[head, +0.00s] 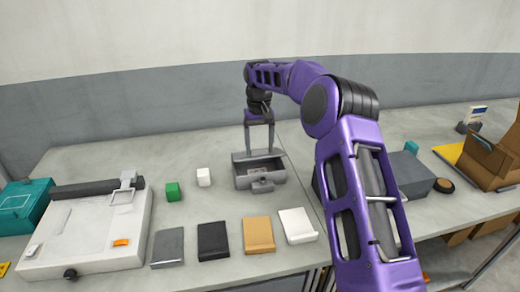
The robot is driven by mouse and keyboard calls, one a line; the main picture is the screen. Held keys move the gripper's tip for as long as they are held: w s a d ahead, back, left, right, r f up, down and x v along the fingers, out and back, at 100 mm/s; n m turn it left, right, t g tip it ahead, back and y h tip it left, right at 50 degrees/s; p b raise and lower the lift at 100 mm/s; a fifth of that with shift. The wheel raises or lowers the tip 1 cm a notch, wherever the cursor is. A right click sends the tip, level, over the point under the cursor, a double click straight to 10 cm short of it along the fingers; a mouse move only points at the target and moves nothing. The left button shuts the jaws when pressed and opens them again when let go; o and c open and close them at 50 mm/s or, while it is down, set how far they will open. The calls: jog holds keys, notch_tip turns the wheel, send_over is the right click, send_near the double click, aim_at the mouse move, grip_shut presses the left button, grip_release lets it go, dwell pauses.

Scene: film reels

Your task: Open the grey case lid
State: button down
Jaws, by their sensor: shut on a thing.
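The grey case (243,182) stands on the bench near the middle of the view, with a latch-like fitting on its front. Its lid (240,155) is raised at the back, and part of the inside shows. My gripper (259,150) reaches down from above at the back of the case. Its two fingers are apart, shut on the lid at its upper edge. The exact contact at the fingertips is too small to see clearly.
Several flat pieces lie in front, including a tan one (258,233). A white machine (85,235) is at left. A grey-blue box (412,176) is at right, partly behind my arm.

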jog(key=shift+w+r+g, duration=0.25)
jog(key=shift+w+g, duration=0.05)
jog(key=shift+g, duration=0.1)
jog(key=shift+r, duration=0.1)
dwell(0.4)
grip_release()
dwell(0.4)
